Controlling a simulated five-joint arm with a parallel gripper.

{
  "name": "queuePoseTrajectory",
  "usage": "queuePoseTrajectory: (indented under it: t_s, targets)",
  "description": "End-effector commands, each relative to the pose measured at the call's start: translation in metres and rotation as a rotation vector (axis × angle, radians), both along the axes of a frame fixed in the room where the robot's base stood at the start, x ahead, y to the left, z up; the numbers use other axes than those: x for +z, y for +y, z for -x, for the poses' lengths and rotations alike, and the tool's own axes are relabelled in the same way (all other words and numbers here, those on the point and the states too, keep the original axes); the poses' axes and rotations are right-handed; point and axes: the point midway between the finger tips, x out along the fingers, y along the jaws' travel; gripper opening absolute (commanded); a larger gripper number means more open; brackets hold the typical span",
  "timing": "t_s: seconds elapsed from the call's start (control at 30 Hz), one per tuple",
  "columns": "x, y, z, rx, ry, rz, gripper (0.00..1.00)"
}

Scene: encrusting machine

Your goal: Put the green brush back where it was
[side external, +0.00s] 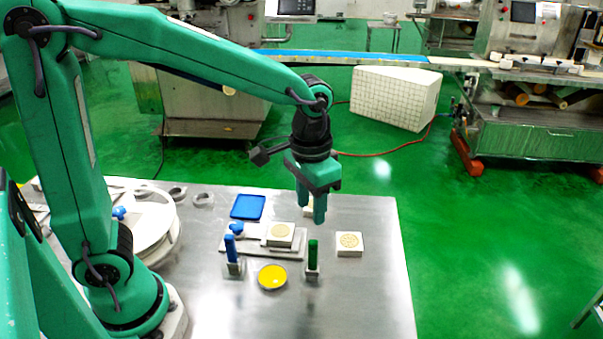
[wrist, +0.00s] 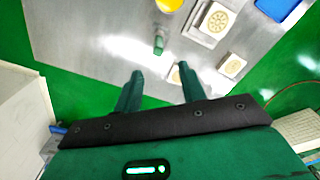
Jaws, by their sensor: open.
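The green brush (side external: 313,253) stands upright at a small grey holder (side external: 312,273) on the metal table, right of the yellow dish. It also shows in the wrist view (wrist: 159,45), just beyond and between my fingertips. My gripper (side external: 312,216) is open and empty, pointing down above the table, higher than and apart from the brush. Both fingers show in the wrist view (wrist: 160,71) with a gap between them. The blue brush (side external: 230,248) stands in a similar grey holder (side external: 235,268) to the left.
A yellow dish (side external: 272,277) lies between the brushes. A patterned white block (side external: 280,235) sits on a grey plate behind, and another (side external: 349,243) lies to the right. A blue tray (side external: 248,207) lies farther back. The table's front right is clear.

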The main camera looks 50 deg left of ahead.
Motion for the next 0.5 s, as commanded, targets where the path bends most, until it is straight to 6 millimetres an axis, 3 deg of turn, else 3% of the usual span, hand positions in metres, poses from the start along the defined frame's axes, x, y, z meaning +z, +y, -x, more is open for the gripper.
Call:
queuePoseTrajectory:
  t_s: [0.5]
  targets:
    - [0.046,0.058,0.052,0.075,-0.228,0.042,0.41]
